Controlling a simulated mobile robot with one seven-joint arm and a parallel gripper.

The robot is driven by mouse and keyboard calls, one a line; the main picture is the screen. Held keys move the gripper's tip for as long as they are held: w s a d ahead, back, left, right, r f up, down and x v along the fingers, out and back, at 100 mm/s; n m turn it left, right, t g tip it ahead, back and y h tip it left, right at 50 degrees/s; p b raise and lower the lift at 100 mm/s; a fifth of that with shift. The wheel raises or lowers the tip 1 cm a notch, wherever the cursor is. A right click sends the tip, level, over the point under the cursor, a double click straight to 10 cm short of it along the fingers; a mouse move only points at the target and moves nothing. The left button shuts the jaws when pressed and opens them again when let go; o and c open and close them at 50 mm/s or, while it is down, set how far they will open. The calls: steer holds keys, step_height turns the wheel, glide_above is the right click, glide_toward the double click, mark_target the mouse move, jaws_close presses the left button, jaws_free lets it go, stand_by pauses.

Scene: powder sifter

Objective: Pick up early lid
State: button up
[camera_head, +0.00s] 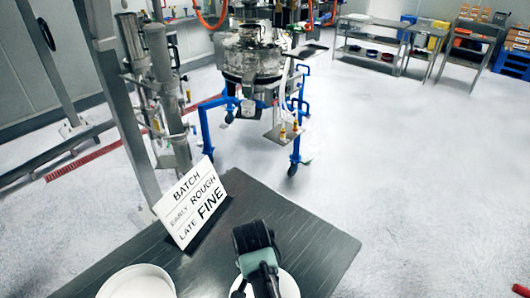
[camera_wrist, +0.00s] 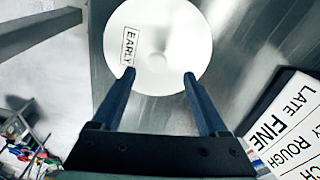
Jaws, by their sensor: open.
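The early lid (camera_wrist: 160,28) is a white round disc with an "EARLY" label in the wrist view, lying flat with a small round raised middle. My gripper (camera_wrist: 159,76) is open, its two dark fingers apart, the fingertips over the lid's near part on either side of its middle. It holds nothing. I cannot tell how high the tips are above the lid. In the head view a white round piece (camera_head: 288,284) shows partly behind my arm, and its label is hidden; my fingertips are hidden there too.
A sign (camera_head: 190,203) reading batch, early rough, late fine stands on the dark table (camera_head: 315,246). Another white round container (camera_head: 138,282) is at the table's lower left. A metal machine (camera_head: 252,60) on a blue wheeled frame stands beyond. The table's right part is clear.

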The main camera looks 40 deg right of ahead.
steer(key=shift+s+d+f+p, duration=0.1)
steer(key=shift+d+f+p, duration=0.1)
steer(key=shift+f, duration=0.65)
steer(key=shift+w+d+f+p, duration=0.1)
steer(key=shift+d+f+p, duration=0.05)
steer(key=shift+f, duration=0.75)
steer(key=shift+s+d+f+p, duration=0.1)
steer(key=shift+d+f+p, duration=0.1)
steer(key=shift+f, duration=0.65)
jaws_close()
